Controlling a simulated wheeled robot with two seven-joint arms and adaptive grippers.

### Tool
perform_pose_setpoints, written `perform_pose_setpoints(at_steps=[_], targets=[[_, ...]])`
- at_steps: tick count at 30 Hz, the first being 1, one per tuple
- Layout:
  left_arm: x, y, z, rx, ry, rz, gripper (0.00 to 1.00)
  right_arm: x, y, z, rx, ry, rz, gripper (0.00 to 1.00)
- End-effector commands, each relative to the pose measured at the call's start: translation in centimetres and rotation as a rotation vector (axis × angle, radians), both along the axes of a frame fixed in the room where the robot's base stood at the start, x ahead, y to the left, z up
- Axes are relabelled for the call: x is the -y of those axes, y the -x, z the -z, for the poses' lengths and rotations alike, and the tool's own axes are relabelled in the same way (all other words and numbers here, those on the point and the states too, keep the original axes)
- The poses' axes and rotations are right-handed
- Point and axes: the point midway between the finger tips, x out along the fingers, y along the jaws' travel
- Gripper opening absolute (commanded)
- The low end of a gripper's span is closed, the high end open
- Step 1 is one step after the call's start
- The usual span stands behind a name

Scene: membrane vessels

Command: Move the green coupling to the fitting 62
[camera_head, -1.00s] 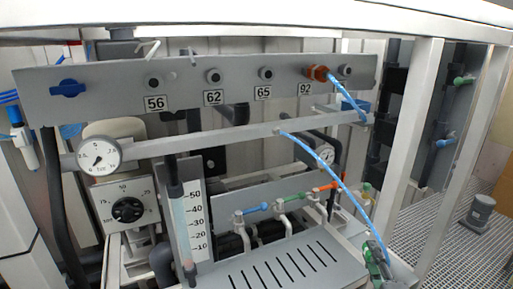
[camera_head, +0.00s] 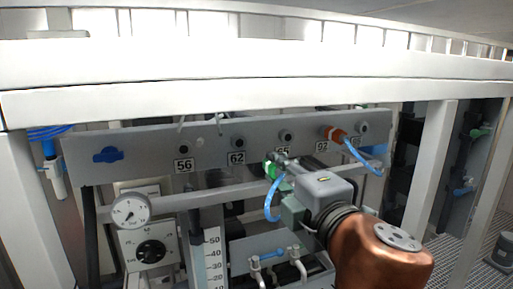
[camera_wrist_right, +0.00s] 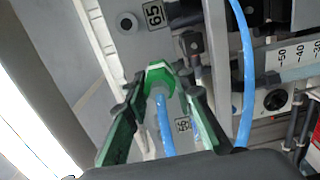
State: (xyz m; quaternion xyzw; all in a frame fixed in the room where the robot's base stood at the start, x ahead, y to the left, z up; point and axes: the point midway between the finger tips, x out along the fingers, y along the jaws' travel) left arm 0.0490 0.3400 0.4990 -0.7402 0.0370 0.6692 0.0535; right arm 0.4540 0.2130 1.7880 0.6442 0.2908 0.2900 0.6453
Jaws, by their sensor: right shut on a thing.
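The green coupling (camera_head: 269,168) is in front of the grey panel, just left of and below fitting 65, and a blue hose hangs from it. My right gripper (camera_head: 280,162) is shut on it. In the right wrist view the green coupling (camera_wrist_right: 160,76) sits between the two fingertips (camera_wrist_right: 162,88). Fitting 62 (camera_head: 239,143) is an empty round port above its label, left of and a little above the coupling. The coupling is apart from this port in the head view. I cannot make out fitting 62 in the right wrist view. My left gripper is out of view.
Fitting 65 (camera_head: 286,136) is empty; my gripper partly covers its label. A blue knob (camera_head: 109,155) is at the panel's left. A grey rail (camera_head: 190,198) and a gauge (camera_head: 130,211) lie below.

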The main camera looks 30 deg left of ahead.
Motion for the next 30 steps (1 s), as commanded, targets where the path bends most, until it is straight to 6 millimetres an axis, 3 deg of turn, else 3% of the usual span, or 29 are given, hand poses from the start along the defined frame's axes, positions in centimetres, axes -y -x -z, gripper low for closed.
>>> perform_pose_setpoints(at_steps=[1,3,9,22,30], targets=[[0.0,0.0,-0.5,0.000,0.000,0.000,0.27,-0.7,1.4,-1.4,0.006,0.002,-0.008,0.00],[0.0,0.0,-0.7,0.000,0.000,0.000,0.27,-1.3,2.8,-2.4,0.005,0.000,-0.012,0.00],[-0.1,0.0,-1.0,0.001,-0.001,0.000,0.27,-2.0,4.5,-3.3,0.000,0.000,-0.018,0.00],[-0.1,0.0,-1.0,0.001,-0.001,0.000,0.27,-2.3,4.4,-3.3,-0.001,0.000,-0.018,0.00],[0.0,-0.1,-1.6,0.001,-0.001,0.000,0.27,-3.8,3.0,-3.4,-0.002,-0.001,-0.018,0.00]])
